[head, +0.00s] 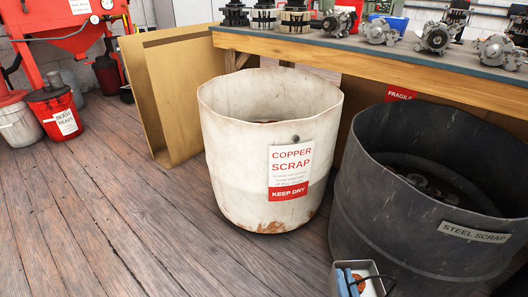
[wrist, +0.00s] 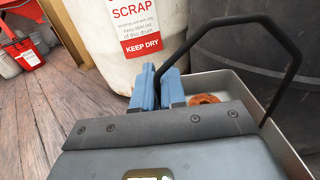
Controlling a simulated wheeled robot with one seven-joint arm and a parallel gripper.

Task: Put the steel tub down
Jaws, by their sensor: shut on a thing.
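The steel tub is a small grey metal box with an upright black handle in the wrist view (wrist: 283,145). It also shows at the bottom edge of the head view (head: 371,270), partly cut off. A copper-coloured ring (wrist: 205,99) lies inside it. The tub is in front of the two scrap drums. Its underside is hidden, so I cannot tell whether it touches anything.
A white copper scrap drum (head: 235,170) stands mid-view. A dark steel scrap drum (head: 370,205) with round parts inside stands right. Behind them is a workbench (head: 345,50) bearing several alternator parts. A red bucket (head: 52,112) is far left. The plank floor (head: 110,220) at left is clear.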

